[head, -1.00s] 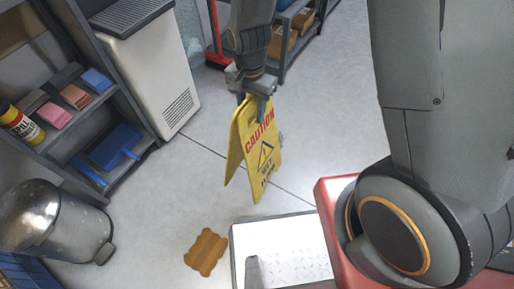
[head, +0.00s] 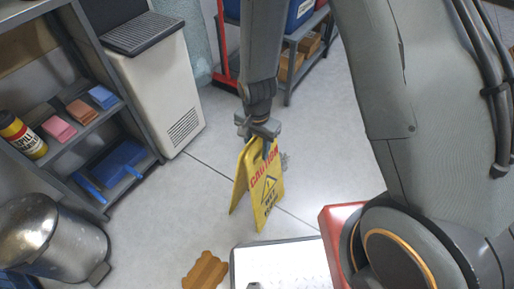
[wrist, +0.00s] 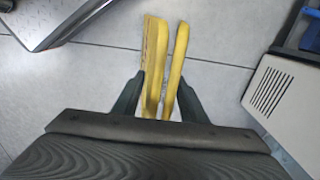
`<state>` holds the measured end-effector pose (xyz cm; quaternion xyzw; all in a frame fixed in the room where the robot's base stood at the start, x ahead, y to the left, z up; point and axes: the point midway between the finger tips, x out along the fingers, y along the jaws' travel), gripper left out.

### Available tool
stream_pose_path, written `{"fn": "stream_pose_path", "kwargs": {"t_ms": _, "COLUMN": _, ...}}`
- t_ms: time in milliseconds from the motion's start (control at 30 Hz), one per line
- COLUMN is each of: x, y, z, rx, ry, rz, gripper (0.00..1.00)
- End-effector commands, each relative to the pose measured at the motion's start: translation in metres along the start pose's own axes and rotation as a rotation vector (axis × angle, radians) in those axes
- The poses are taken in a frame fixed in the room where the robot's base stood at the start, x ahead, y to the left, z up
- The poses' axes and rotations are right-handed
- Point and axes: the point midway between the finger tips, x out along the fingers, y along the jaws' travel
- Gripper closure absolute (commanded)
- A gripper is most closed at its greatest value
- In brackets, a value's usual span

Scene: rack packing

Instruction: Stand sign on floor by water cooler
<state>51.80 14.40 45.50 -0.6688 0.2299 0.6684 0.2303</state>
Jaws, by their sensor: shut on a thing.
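The yellow caution wet floor sign (head: 264,188) hangs upright from my gripper (head: 262,137) in the head view, its two panels spread slightly apart. In the wrist view the sign (wrist: 155,62) shows edge-on as two yellow panels between the fingers of my gripper (wrist: 165,100). My gripper is shut on its top. The sign is over or on the grey floor (head: 200,215); I cannot tell whether its feet touch. The white water cooler (head: 160,75) stands at the upper left, with floor between it and the sign. It also shows at the right of the wrist view (wrist: 290,100).
A grey shelf (head: 150,160) with sponges and a blue dustpan stands left of the cooler. A metal bin (head: 50,240) is at lower left. A brown spill-shaped patch (head: 205,272) lies near a white-topped platform (head: 280,262). A rack with boxes (head: 300,50) stands behind.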

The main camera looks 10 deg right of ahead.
Motion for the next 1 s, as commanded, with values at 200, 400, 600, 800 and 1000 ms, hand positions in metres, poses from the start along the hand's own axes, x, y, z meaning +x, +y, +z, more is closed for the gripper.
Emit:
{"fn": "stream_pose_path", "kwargs": {"t_ms": 200, "x": 0.003, "y": 0.0, "z": 0.0, "rx": 0.0, "ry": 0.0, "rz": 0.001, "gripper": 0.53}}
{"fn": "stream_pose_path", "kwargs": {"t_ms": 400, "x": 0.003, "y": 0.0, "z": 0.0, "rx": 0.0, "ry": 0.0, "rz": 0.001, "gripper": 0.42}}
{"fn": "stream_pose_path", "kwargs": {"t_ms": 600, "x": 0.001, "y": 0.0, "z": 0.0, "rx": 0.0, "ry": 0.0, "rz": 0.0, "gripper": 0.42}}
{"fn": "stream_pose_path", "kwargs": {"t_ms": 800, "x": -0.025, "y": -0.001, "z": 0.0, "rx": 0.0, "ry": 0.002, "rz": -0.003, "gripper": 0.42}}
{"fn": "stream_pose_path", "kwargs": {"t_ms": 1000, "x": -0.068, "y": -0.001, "z": 0.0, "rx": 0.0, "ry": 0.002, "rz": -0.003, "gripper": 0.42}}
